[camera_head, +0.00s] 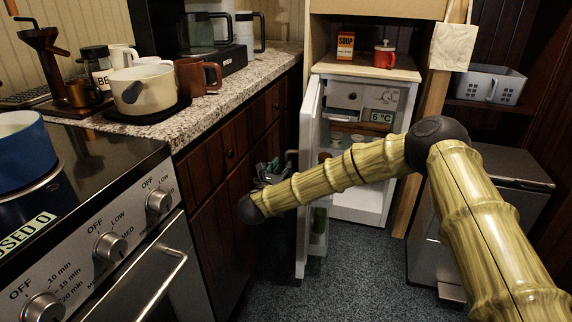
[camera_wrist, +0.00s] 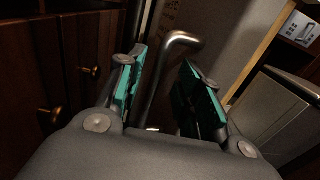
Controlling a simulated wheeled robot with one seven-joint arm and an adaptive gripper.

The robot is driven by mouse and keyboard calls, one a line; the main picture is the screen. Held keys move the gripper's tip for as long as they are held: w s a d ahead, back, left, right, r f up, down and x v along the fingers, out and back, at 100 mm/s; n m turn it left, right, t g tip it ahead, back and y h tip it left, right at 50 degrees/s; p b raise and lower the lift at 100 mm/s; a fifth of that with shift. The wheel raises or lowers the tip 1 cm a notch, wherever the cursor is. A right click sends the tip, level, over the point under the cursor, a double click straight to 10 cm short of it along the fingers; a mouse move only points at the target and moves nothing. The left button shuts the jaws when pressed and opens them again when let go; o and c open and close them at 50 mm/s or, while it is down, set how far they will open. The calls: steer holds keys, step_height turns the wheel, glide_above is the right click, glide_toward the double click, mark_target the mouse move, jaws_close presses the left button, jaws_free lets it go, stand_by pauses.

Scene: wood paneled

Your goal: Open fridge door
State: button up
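The small white fridge (camera_head: 361,207) stands under a wooden shelf at the back middle. Its door (camera_head: 309,125) is swung open to the left and shows nearly edge-on, with the lit shelves inside visible. My gripper (camera_head: 277,168) is at the outer side of the door, partly hidden by my arm. In the wrist view, my gripper (camera_wrist: 164,88) has its two teal-padded fingers apart, with the bent metal door handle (camera_wrist: 182,38) running down between them. The handle lies closer to the left finger; I cannot tell whether they touch.
Dark wooden cabinets (camera_head: 225,165) under the granite counter stand close to the left of my gripper. A stove (camera_head: 110,245) is at the front left. A grey metal bin (camera_head: 440,240) stands right of the fridge. Dark speckled floor (camera_head: 345,270) is clear before the fridge.

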mark_target(286, 162)
steer(key=shift+b+x, duration=0.35)
steer(key=shift+x, duration=2.1)
jaws_close()
